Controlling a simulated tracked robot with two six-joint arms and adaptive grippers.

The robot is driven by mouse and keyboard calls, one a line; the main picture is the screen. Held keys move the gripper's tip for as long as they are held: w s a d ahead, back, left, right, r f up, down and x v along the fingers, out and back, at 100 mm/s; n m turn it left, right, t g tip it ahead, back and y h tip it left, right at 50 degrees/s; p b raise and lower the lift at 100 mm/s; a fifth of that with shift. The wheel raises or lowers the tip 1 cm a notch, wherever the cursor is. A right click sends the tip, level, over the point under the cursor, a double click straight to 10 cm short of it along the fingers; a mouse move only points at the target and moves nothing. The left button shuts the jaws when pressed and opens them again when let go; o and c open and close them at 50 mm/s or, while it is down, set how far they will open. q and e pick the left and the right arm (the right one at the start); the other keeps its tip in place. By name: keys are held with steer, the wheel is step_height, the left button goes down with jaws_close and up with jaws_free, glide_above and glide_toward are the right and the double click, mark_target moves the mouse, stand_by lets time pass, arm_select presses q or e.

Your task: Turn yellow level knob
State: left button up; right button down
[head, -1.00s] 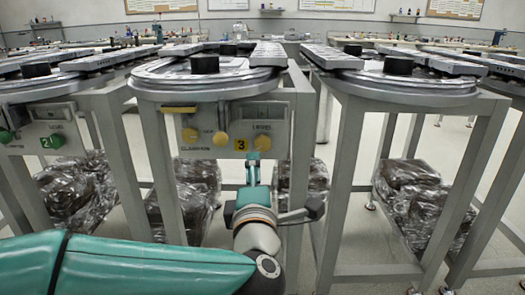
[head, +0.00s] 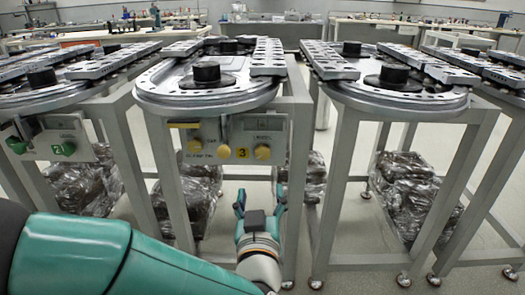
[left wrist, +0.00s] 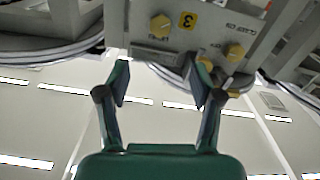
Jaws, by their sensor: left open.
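A grey control panel (head: 215,135) with a yellow "3" label hangs under the round end of the middle track. The yellow knob (head: 263,152) at its right sits below a small label that seems to read "LEVEL", though the text is blurred. This knob also shows at the upper left of the left wrist view (left wrist: 160,27), where the panel is upside down. My left gripper (head: 260,196) is open and empty, below the panel and apart from the knob. In the left wrist view, its two fingers (left wrist: 161,82) are spread below the knob. My right gripper is not in view.
Two more yellow knobs, one in the panel's middle (head: 223,151) and one at its left (head: 195,147), sit beside the target knob. Grey table legs (head: 299,190) stand right of my gripper. Wrapped bundles (head: 190,205) lie under the tables. A green-knobbed panel (head: 45,140) is at left.

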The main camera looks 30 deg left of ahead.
arm_select(q)
steer(key=p, duration=0.9)
glide_toward(263, 155)
steer(key=x, duration=0.7)
steer(key=shift+w+a+f+b, duration=0.1)
steer(key=shift+w+a+b, duration=0.15)
steer(key=shift+a+b, duration=0.1)
steer(key=shift+w+a, duration=0.25)
steer(key=shift+w, duration=0.35)
steer(key=shift+c, duration=0.3)
steer(key=c, duration=1.1)
steer(key=shift+m, duration=0.5)
